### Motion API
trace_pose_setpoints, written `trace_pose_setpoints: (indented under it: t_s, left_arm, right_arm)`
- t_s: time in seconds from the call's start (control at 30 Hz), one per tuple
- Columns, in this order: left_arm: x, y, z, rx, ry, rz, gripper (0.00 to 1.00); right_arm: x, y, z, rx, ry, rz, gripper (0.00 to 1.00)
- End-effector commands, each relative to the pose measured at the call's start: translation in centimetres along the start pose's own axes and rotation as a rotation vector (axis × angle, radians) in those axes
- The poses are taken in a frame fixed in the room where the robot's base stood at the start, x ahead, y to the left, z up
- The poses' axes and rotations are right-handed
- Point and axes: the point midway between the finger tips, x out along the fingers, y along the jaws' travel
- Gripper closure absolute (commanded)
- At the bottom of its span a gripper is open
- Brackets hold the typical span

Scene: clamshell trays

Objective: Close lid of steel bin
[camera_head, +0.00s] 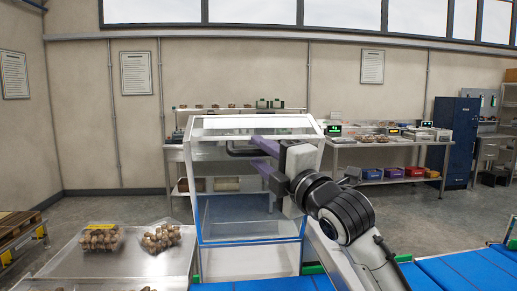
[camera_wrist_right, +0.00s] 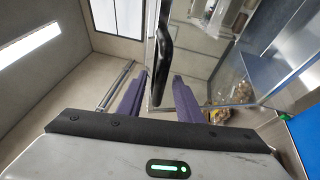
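The steel bin (camera_head: 248,262) stands in front of me, with a pale metal frame and clear panels. Its upper framed part, which looks like the lid (camera_head: 213,122), stands high and slopes; how far open it is, I cannot tell. A black bar handle (camera_head: 238,152) is on the upper part. My right gripper (camera_head: 258,157) reaches in from the right with its purple fingers at the handle. In the right wrist view, the black handle (camera_wrist_right: 164,50) runs between the spread fingers of the right gripper (camera_wrist_right: 158,98), with gaps visible beside it. My left gripper is out of view.
Clear packs of brown round items (camera_head: 101,237) lie on a steel table (camera_head: 95,266) left of the bin. A blue conveyor (camera_head: 455,272) runs along the front right. A workbench (camera_head: 395,142) and blue cabinet (camera_head: 455,135) stand at the back wall.

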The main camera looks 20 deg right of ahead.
Motion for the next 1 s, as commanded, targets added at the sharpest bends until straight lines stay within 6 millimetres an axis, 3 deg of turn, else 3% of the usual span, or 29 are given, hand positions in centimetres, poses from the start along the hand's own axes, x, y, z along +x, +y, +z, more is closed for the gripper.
trace_pose_setpoints:
  t_s: [0.13, 0.4, 0.63, 0.87, 1.0]
  left_arm:
    - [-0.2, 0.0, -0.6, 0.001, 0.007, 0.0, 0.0]
    - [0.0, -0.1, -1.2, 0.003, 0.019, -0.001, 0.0]
    - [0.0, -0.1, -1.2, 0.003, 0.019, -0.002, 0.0]
    - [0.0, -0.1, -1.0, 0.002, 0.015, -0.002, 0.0]
    - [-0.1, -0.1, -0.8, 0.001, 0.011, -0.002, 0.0]
  right_arm:
    - [1.1, 0.0, -0.1, 0.001, 0.001, 0.0, 0.68]
    - [1.2, -0.1, -0.1, -0.001, 0.001, 0.0, 0.68]
    - [1.2, -0.1, 0.0, -0.001, 0.0, 0.0, 1.0]
    - [1.3, 0.0, 0.0, 0.0, 0.0, -0.003, 1.0]
    - [2.7, 0.4, 0.5, 0.011, 0.002, -0.034, 1.0]
